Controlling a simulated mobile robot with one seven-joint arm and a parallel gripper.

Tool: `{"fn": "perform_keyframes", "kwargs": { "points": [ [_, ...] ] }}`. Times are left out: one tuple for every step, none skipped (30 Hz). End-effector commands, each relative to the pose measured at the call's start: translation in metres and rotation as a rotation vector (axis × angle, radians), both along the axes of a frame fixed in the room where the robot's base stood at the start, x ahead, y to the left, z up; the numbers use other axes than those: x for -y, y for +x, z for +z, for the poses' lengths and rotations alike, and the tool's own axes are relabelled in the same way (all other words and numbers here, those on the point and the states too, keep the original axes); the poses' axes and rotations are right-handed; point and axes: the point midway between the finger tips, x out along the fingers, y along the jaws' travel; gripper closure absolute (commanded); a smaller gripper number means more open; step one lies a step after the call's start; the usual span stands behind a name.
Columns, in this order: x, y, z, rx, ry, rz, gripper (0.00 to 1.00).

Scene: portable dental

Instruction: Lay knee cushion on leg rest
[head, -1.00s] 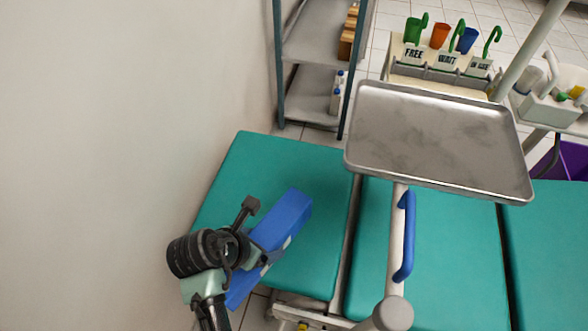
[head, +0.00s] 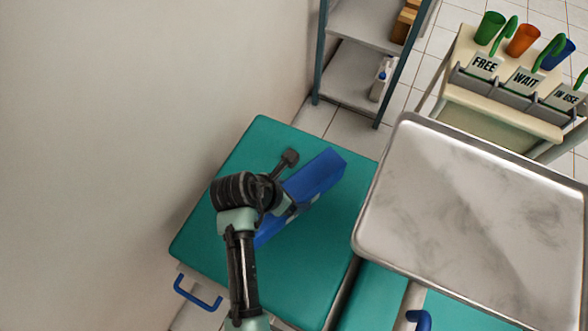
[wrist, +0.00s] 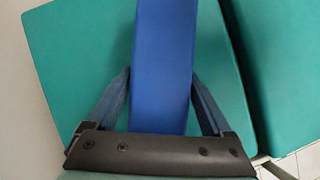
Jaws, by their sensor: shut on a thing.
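The knee cushion (head: 318,176) is a long blue block. It lies slantwise over the green leg rest (head: 220,235), the padded end section at the left of the chair. My gripper (head: 290,205) is shut on the cushion near its middle. In the wrist view the cushion (wrist: 163,65) runs up between the two fingers (wrist: 161,100), with green padding on both sides. My arm hides part of the cushion's near end. I cannot tell whether its underside touches the padding.
A metal tray (head: 470,220) overhangs the chair at the right. A wall (head: 100,150) stands close on the left. A grey shelf (head: 365,75) and a holder with FREE, WAIT and IN USE labels (head: 500,95) stand behind. A blue handle (head: 197,293) sticks out at the leg rest's near-left edge.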

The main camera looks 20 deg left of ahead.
Motion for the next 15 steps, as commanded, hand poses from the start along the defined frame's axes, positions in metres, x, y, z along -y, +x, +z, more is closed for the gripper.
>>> {"fn": "perform_keyframes", "kwargs": {
  "points": [
    [0.0,0.0,-0.008,0.001,0.0,0.0,0.84],
    [0.0,0.0,-0.009,0.001,0.0,0.0,0.84],
    [0.0,0.001,-0.011,0.002,0.0,0.0,0.84],
    [0.0,0.001,-0.013,0.002,0.0,0.0,0.84],
    [0.0,0.001,-0.015,0.002,0.0,0.0,0.84],
    [0.0,0.001,-0.019,0.002,0.0,0.001,0.84],
    [0.0,0.0,-0.023,0.0,-0.001,0.002,0.84],
    [0.0,0.0,-0.028,0.0,-0.001,0.002,0.84],
    [0.0,0.0,-0.034,0.001,-0.001,0.001,0.84],
    [0.0,0.0,-0.039,0.001,-0.001,0.001,0.84],
    [0.0,0.0,-0.043,0.001,-0.001,0.001,0.84],
    [0.0,0.0,-0.047,0.001,0.0,0.0,0.84],
    [0.0,0.001,-0.049,0.002,0.0,0.0,0.84],
    [0.0,0.001,-0.049,0.002,0.0,0.0,0.84],
    [0.0,0.001,-0.048,0.003,0.001,0.001,0.84]
  ]
}}
